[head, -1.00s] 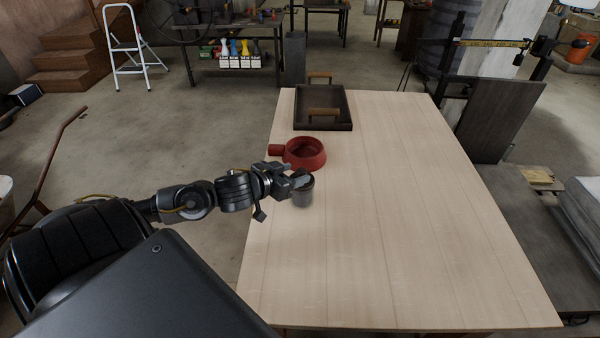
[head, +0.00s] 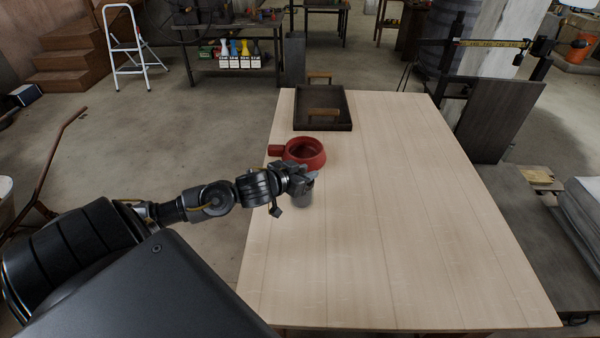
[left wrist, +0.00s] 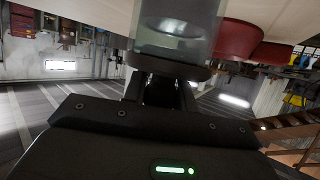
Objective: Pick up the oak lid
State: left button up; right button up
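A small smoky glass jar (head: 302,200) stands upright near the left edge of the table. In the left wrist view the jar (left wrist: 175,45) appears upside down, with a dark lid or rim (left wrist: 170,72) at its end nearest my gripper. No oak colour shows on it. My left gripper (head: 307,177) is at the top of the jar and covers most of it in the head view. In the left wrist view its fingers (left wrist: 162,92) are apart, with a gap between them, close to the lid. Contact cannot be told. My right gripper is not in view.
A red round pan (head: 318,164) with a stub handle sits just behind the jar. A dark tray (head: 340,126) with wooden handles lies farther back on the table (head: 400,230). The table's middle and right are clear. A beam scale (head: 490,43) stands beyond the right edge.

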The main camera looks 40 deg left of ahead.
pick_arm(q)
jog(key=shift+c, duration=1.4)
jog(key=shift+r, duration=0.1)
jog(key=shift+r, duration=0.25)
notch_tip(320, 180, up, 2)
jog(key=shift+r+p, duration=0.15)
jog(key=shift+p, duration=0.3)
jog(key=s+a+r+p, duration=0.5)
jog(key=s+a+r, duration=0.3)
jog(key=a+r, duration=0.2)
jog(key=shift+s+a, duration=0.15)
jog(key=shift+a, duration=0.5)
